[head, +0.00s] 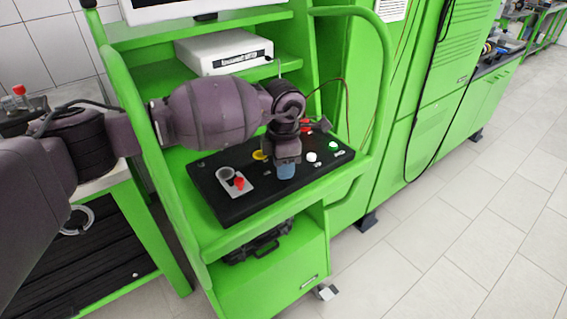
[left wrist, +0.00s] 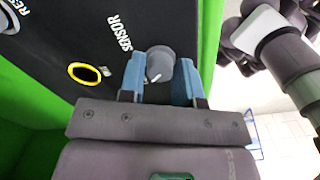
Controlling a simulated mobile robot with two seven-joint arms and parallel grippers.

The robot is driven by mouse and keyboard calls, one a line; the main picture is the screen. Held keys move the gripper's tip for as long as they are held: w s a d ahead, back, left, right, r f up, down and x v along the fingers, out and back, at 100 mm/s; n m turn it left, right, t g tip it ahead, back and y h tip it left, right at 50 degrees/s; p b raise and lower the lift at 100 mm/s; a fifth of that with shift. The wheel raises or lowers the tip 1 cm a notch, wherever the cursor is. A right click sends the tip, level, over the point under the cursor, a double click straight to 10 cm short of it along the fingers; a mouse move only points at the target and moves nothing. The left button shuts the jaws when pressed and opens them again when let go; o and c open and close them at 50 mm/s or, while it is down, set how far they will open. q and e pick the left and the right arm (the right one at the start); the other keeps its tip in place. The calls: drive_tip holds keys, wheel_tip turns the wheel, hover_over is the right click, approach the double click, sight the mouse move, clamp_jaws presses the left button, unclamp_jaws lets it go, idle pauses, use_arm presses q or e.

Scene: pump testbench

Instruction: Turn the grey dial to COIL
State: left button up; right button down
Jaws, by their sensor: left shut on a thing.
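The grey dial (left wrist: 159,60) is in the left wrist view, on a black panel (left wrist: 105,28) beside the printed word SENSOR. It has a small pale pointer mark on its near edge. The blue fingertips of my left gripper (left wrist: 159,80) are on both sides of the dial, shut on it. In the head view, my left gripper (head: 287,171) reaches down onto the panel (head: 222,208) and hides the dial. The word COIL cannot be read in either view. My right gripper is not identifiable in either view.
The panel also carries a red switch (head: 239,183), a yellow-ringed control (head: 260,155), a white button (head: 311,157) and a green button (head: 333,146). A green tubular frame (head: 387,90) surrounds the bench. A white instrument (head: 225,50) stands on the shelf behind.

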drive_tip(key=shift+s+f, duration=0.1)
drive_tip(key=shift+s, duration=0.05)
use_arm(q)
drive_tip(key=o, duration=0.9)
